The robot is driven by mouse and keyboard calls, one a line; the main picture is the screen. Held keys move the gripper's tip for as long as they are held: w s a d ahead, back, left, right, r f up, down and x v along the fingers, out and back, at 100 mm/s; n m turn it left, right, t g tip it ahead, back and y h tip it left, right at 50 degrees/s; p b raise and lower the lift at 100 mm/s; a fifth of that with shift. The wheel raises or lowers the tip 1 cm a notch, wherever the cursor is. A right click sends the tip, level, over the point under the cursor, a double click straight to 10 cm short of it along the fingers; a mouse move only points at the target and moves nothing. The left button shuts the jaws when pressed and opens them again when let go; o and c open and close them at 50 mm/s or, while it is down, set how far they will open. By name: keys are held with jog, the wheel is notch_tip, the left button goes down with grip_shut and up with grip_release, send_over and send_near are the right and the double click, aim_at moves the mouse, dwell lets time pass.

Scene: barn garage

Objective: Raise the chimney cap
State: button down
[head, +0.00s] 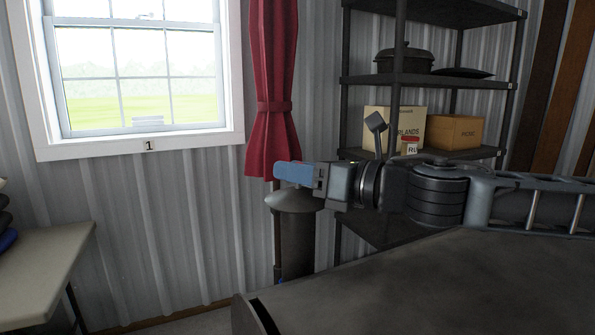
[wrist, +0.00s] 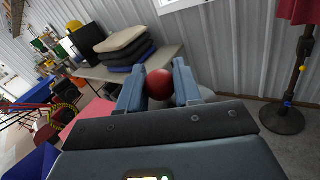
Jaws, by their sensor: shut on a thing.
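The chimney cap is a grey shallow cone (head: 294,201) in the middle of the head view, above a dark upright pipe (head: 297,248). My gripper (head: 287,174) is right over the cap, with its blue fingers reaching in from the right. In the wrist view, a dark red ball-shaped knob (wrist: 160,84) sits between the two fingertips (wrist: 158,91), which are shut on it. Pale grey shows behind and below the knob. The knob is hidden by the fingers in the head view. I cannot tell whether there is a gap between cap and pipe.
A broad dark surface (head: 430,280) fills the lower right, under my arm. A black shelf (head: 430,80) with boxes and a pot stands behind. A red curtain (head: 273,90) hangs close behind the gripper. A table (head: 45,250) is at left, with open floor between.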

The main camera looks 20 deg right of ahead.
jog(key=shift+r+p, duration=0.65)
jog(key=shift+r, duration=1.15)
jog(key=c, duration=0.8)
grip_release()
jog(key=b+v, duration=0.1)
jog(key=v, duration=0.6)
jog(key=shift+s+d, duration=0.25)
jog(key=shift+s, duration=0.1)
